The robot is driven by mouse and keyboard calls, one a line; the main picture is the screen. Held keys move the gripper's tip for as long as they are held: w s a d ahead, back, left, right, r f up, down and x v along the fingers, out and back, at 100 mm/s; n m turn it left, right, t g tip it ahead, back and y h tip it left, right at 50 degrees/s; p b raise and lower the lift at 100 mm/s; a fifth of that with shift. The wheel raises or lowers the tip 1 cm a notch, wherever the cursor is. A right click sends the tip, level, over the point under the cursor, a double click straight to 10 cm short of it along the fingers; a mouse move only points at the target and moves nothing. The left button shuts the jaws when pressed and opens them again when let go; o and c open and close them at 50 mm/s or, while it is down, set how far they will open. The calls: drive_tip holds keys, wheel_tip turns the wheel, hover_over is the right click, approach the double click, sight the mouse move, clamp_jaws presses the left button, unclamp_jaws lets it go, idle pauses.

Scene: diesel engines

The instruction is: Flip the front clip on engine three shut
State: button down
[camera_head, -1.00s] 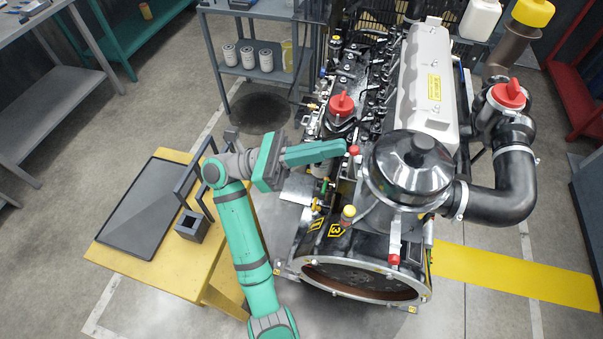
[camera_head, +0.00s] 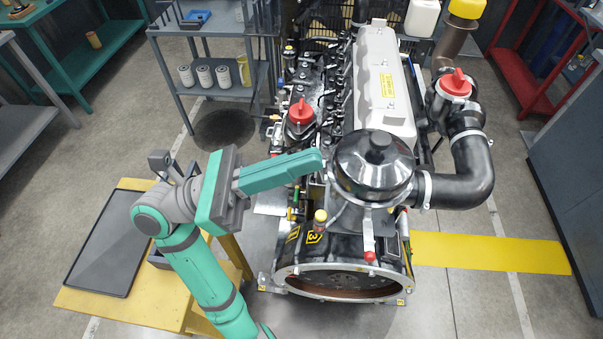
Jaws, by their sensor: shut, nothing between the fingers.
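Engine three (camera_head: 388,98) stands at the centre right, with a yellow "3" mark (camera_head: 313,238) near its front. Its black round canister (camera_head: 372,165) has a pale metal front clip (camera_head: 368,232) on the near side. This clip hangs down and away from the canister, and its red tip (camera_head: 370,257) is lowest. My gripper (camera_head: 318,160) is shut and empty, pointing right at the canister's left side. Its tip is close to the canister or touching it; I cannot tell which. The gripper hides part of that side.
A yellow table (camera_head: 85,301) with a dark tray (camera_head: 113,240) stands at the left, under my arm. A red-capped filler (camera_head: 300,112) rises behind my gripper. A black hose (camera_head: 465,185) bends off the canister's right. Space in front of the clip looks clear.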

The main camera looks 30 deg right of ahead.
drive_tip(key=shift+s+a+r, duration=0.2)
drive_tip(key=shift+s+r, duration=0.1)
drive_tip(key=shift+s, duration=0.25)
drive_tip(key=shift+s+a+r, duration=0.2)
drive_tip(key=shift+s+r, duration=0.05)
drive_tip(key=shift+s, duration=0.35)
drive_tip(key=shift+s+a+r, duration=0.2)
drive_tip(key=shift+s+r, duration=0.1)
drive_tip(key=shift+s, duration=0.25)
